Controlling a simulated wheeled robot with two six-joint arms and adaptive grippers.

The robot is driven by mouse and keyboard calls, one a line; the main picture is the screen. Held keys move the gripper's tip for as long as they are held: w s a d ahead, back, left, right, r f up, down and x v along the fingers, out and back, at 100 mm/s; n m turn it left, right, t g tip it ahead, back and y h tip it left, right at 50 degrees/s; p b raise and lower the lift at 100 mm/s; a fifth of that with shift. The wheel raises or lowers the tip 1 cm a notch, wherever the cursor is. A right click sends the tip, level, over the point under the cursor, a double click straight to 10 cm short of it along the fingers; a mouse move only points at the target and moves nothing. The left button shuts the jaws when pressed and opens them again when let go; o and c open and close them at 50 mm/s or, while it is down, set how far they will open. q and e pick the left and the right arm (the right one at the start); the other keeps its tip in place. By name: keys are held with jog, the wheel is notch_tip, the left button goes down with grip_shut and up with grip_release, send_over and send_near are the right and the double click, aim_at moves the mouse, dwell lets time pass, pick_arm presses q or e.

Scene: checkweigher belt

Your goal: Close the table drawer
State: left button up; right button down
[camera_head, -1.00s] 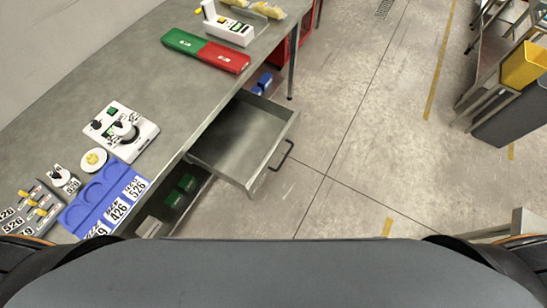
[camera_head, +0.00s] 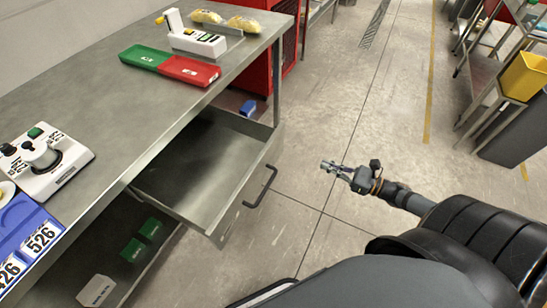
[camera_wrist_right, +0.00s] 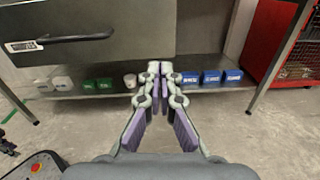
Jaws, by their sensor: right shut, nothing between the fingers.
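The table drawer (camera_head: 203,167) is pulled open and juts out from under the grey table (camera_head: 105,92). It is empty inside, with a dark bar handle (camera_head: 262,187) on its front panel. My right gripper (camera_head: 325,165) is shut and empty, to the right of the drawer handle and apart from it over the floor. In the right wrist view, the shut fingers (camera_wrist_right: 154,68) point toward the table's lower shelf, with the drawer front (camera_wrist_right: 90,30) and its handle (camera_wrist_right: 75,38) at the upper left.
Green and red trays (camera_head: 145,57) and a white device (camera_head: 197,42) stand on the tabletop. Small green boxes (camera_head: 133,250) sit on the lower shelf. A red cabinet (camera_head: 270,70) stands behind the table. The floor right of the drawer is clear.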

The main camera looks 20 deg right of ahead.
jog(key=n+y, duration=0.1)
jog(key=b, duration=0.3)
send_near(279, 147)
jog(key=b+x, duration=0.2)
jog(key=x, duration=0.3)
jog(key=shift+w+a+r+b, duration=0.1)
jog(key=shift+a+r+b, duration=0.2)
jog(key=shift+b, duration=0.1)
pick_arm(q)
jog(key=w+f, duration=0.2)
jog(key=w, duration=0.6)
jog(key=shift+a+f, duration=0.15)
jog(key=shift+f, duration=0.1)
pick_arm(e)
jog(key=shift+w+a, duration=0.4)
jog(key=shift+w, duration=0.1)
